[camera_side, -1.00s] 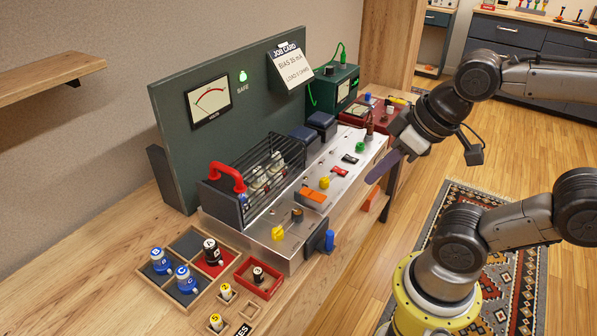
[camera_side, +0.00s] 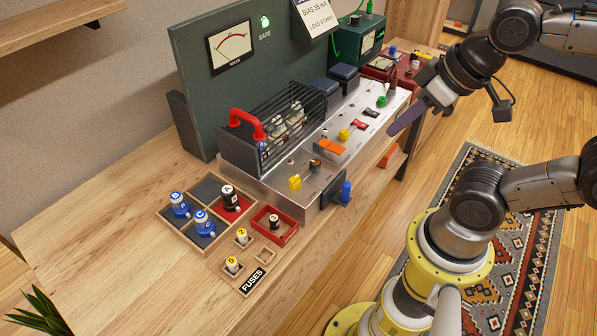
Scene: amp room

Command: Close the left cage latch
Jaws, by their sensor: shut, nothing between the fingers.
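A black wire cage (camera_side: 272,128) with a red handle (camera_side: 246,123) stands at the left end of a silver chassis (camera_side: 268,190), with glass tubes (camera_side: 280,132) inside. A yellow lever-like piece (camera_side: 295,182) sits on the chassis in front of the cage, and a second yellow piece (camera_side: 344,134) is farther right. I cannot tell for certain which is the left cage latch, nor its position. My gripper (camera_side: 393,130) is shut and empty. It appears just off the chassis's front right edge, apart from the cage and both yellow pieces.
An orange block (camera_side: 331,147) and a green knob (camera_side: 382,101) sit on the chassis. A blue-handled part (camera_side: 346,192) sticks out at its front. A wooden tray (camera_side: 172,221) with tubes and a red tray (camera_side: 275,238) stand at the front left. A meter panel (camera_side: 200,60) rises behind.

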